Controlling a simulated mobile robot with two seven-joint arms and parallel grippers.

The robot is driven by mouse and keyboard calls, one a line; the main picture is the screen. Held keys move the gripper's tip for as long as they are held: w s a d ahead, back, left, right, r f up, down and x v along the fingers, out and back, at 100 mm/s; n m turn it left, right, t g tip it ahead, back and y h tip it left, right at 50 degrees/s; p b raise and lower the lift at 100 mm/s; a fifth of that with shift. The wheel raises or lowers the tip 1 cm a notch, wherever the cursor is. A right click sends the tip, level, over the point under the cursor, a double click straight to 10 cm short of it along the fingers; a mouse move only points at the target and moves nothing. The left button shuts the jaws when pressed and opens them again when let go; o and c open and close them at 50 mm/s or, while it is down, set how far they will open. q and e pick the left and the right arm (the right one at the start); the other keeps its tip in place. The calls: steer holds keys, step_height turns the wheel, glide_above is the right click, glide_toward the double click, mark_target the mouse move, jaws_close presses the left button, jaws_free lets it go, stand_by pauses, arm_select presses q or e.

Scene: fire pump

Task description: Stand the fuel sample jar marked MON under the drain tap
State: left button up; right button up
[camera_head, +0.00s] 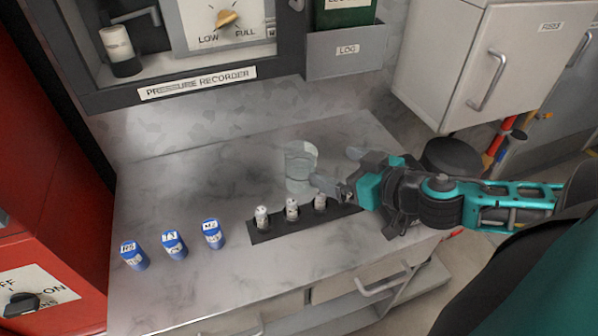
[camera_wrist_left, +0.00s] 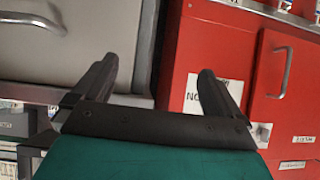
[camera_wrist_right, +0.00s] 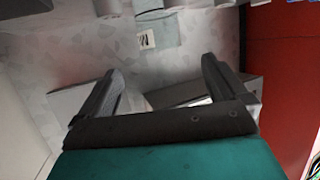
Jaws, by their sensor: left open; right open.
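Three small white-topped bottles (camera_head: 292,209) stand in a dark rack (camera_head: 262,236). A clear glass vessel (camera_head: 298,172) stands behind the rack. My right gripper (camera_head: 337,169) is open beside its right side; one finger overlaps its edge, and contact is unclear. My left gripper (camera_wrist_left: 149,78) is open and empty, seen only in the left wrist view. I cannot make out a drain tap.
The counter (camera_head: 180,190) is clear behind the blue-capped jars. A pressure recorder (camera_head: 200,88) and a log holder (camera_head: 347,50) hang above it. A red cabinet (camera_head: 45,200) borders the left; a pale cabinet (camera_head: 510,60) is at upper right. Drawers lie below the counter.

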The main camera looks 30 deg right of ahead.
steer(key=b, duration=0.1)
glide_toward(291, 150)
steer(key=shift+w, duration=0.65)
steer(key=shift+x, duration=2.75)
steer(key=shift+a+f, duration=0.15)
